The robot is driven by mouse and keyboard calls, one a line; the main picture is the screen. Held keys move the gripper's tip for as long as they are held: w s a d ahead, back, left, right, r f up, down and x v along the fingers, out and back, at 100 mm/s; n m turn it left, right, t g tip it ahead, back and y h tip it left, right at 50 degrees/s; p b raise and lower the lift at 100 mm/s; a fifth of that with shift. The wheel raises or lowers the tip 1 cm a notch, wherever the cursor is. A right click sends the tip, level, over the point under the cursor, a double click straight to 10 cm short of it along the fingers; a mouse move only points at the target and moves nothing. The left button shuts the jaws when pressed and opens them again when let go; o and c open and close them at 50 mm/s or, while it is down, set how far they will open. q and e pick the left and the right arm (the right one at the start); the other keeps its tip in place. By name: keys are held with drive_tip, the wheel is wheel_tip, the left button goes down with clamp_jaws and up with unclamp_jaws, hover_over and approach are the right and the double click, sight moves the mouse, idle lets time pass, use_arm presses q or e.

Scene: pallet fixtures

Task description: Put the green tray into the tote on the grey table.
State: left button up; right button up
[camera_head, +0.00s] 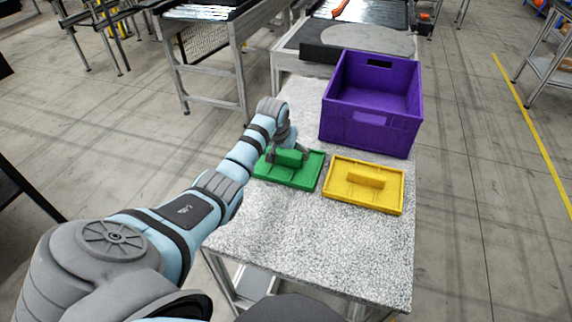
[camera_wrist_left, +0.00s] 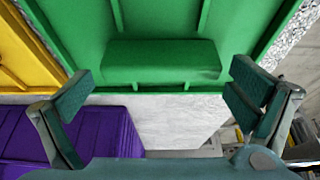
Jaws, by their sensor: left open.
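The green tray (camera_head: 304,177) lies flat on the grey speckled table (camera_head: 300,240), left of the yellow tray. It has a raised green block in its middle, which shows in the left wrist view (camera_wrist_left: 162,62). My left gripper (camera_head: 287,156) is over this block. In the left wrist view its two fingers (camera_wrist_left: 165,95) are spread wide, one toward each end of the block, with a gap at both sides. The purple tote (camera_head: 366,133) stands upright and looks empty at the far right of the table. My right gripper is not in view.
The yellow tray (camera_head: 364,186) with its own raised block lies close right of the green tray, in front of the tote. The front of the table is bare. Conveyors and metal frames (camera_head: 205,55) stand behind.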

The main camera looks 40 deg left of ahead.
use_arm(q)
drive_tip(key=shift+x, duration=0.95)
drive_tip(key=shift+s, duration=0.2)
drive_tip(key=shift+r, duration=0.1)
drive_tip(key=shift+c, duration=0.4)
drive_tip(key=c, duration=1.1)
